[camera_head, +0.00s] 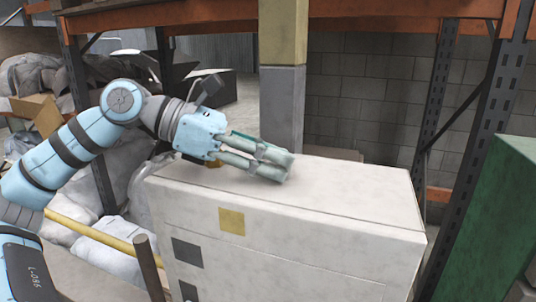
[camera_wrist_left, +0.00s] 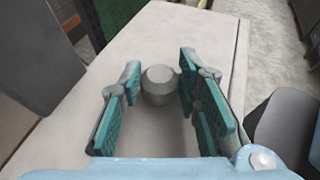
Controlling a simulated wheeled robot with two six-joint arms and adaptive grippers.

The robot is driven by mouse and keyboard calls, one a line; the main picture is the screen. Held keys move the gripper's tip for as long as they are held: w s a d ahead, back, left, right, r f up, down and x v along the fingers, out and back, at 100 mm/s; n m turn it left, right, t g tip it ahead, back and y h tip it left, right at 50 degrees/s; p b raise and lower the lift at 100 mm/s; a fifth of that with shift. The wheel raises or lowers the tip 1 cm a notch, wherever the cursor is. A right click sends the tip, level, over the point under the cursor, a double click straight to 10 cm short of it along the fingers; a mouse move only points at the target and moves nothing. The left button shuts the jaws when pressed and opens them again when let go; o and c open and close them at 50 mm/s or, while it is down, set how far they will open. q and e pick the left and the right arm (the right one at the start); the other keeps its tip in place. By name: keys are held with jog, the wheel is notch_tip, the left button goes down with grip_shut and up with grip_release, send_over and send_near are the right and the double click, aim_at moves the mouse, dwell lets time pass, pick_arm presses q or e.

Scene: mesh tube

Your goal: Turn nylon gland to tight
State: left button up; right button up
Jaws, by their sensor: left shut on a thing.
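The nylon gland (camera_wrist_left: 158,86) shows in the left wrist view as a small grey rounded knob on the top of the white cabinet (camera_head: 330,185). My left gripper (camera_head: 278,166) reaches in from the left and is low over the cabinet top. Its green-padded fingers stand on either side of the gland in the left wrist view, and it is shut on the gland. In the head view the fingers hide the gland. My right gripper is not in view.
The cabinet top right of my left gripper is clear. A grey and yellow post (camera_head: 282,100) stands behind the cabinet. Orange and dark rack uprights (camera_head: 470,130) stand at the right, beside a green box (camera_head: 490,220). Wrapped sacks (camera_head: 50,80) lie at the left.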

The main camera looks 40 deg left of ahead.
pick_arm(q)
jog(key=shift+f, duration=0.15)
jog(key=o, duration=1.2)
jog(key=shift+s+r, duration=0.1)
jog(key=shift+r, duration=0.2)
notch_tip(320, 180, up, 10)
jog(key=shift+f, duration=0.25)
jog(key=shift+r, duration=0.1)
